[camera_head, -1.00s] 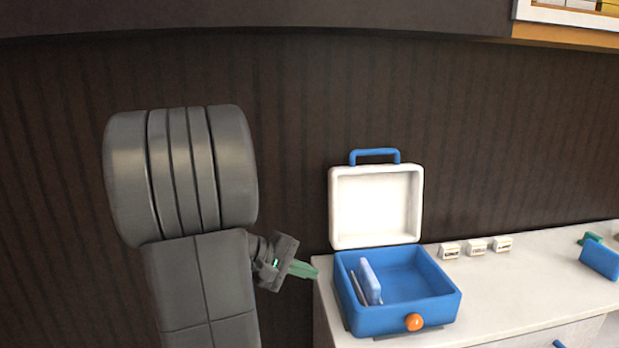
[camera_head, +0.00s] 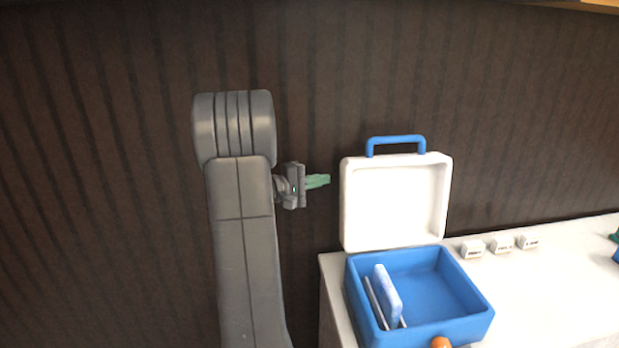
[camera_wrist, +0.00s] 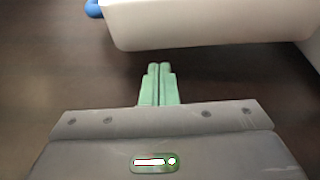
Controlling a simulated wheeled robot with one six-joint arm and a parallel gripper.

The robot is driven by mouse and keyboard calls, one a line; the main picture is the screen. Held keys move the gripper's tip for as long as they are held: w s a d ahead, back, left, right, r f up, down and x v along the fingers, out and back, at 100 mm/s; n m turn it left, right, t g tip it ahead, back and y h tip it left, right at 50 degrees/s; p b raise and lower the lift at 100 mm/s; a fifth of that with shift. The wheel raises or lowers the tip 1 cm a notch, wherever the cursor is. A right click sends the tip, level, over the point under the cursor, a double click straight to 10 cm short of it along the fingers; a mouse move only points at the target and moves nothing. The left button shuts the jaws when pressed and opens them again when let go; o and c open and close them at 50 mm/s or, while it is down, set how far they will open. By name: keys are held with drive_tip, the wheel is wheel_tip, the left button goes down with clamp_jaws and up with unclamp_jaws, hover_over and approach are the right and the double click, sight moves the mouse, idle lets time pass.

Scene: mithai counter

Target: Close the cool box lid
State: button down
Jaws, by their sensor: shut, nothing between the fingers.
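The cool box (camera_head: 425,325) is a blue box on the counter's left end, with an orange knob (camera_head: 441,343) on its front. Its white lid (camera_head: 396,203) stands upright at the back, open, with a blue handle (camera_head: 396,140) on top. My gripper (camera_head: 328,180) has green fingers, shut and empty, to the left of the lid and apart from it, at about the height of its upper half. In the wrist view, the shut fingers (camera_wrist: 159,70) point ahead, with the white lid (camera_wrist: 200,25) across the top and part of the blue handle (camera_wrist: 92,8) at upper left.
A pale blue slab (camera_head: 388,294) stands inside the box at its left. Several small white labelled blocks (camera_head: 502,244) stand on the counter (camera_head: 545,290) right of the box. The dark ribbed wall (camera_head: 540,110) is behind. Something green and blue shows at the right edge.

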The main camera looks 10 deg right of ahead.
drive_tip(key=p+x, duration=0.1)
drive_tip(key=x, duration=0.3)
drive_tip(key=shift+d, duration=0.25)
drive_tip(key=shift+b, duration=0.35)
